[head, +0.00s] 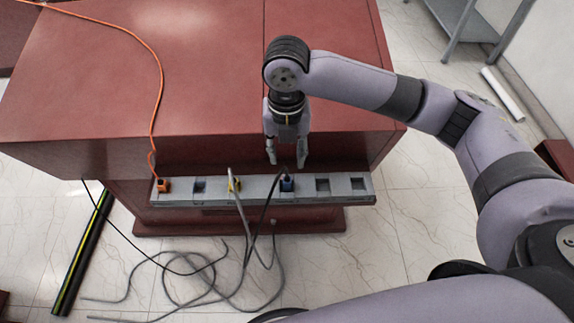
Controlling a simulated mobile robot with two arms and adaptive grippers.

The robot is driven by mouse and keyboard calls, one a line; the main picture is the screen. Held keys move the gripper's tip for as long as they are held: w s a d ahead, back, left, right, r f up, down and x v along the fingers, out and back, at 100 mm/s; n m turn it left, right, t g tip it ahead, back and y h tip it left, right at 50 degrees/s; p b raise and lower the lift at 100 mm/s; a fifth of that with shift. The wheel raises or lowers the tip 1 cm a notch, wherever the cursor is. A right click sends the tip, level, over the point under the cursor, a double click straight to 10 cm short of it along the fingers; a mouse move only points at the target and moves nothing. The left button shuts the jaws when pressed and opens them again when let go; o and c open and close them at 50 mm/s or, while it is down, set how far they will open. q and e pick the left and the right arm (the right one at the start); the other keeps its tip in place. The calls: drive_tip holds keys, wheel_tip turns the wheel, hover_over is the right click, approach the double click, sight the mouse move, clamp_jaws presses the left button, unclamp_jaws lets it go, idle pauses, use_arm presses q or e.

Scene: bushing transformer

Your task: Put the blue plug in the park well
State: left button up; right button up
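The blue plug (287,184) sits in the grey strip of sockets (258,201) along the front of the red cabinet, with a dark cable running down from it. My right gripper (286,163) points down just above the blue plug. Its two fingers are apart with nothing seen between them, and the plug lies just below the gap. Two empty square wells show to the right of the plug, a nearer one (322,185) and a farther one (358,184). I cannot tell which opening is the park well. My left gripper is not in view.
An orange plug (162,185) with an orange cable and a yellow plug (235,185) with a grey cable sit left in the strip. A dark-blue opening (199,187) lies between them. Loose cables (210,285) coil on the floor. The cabinet top (190,70) is mostly clear.

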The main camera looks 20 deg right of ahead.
drive_tip(key=shift+r, duration=1.35)
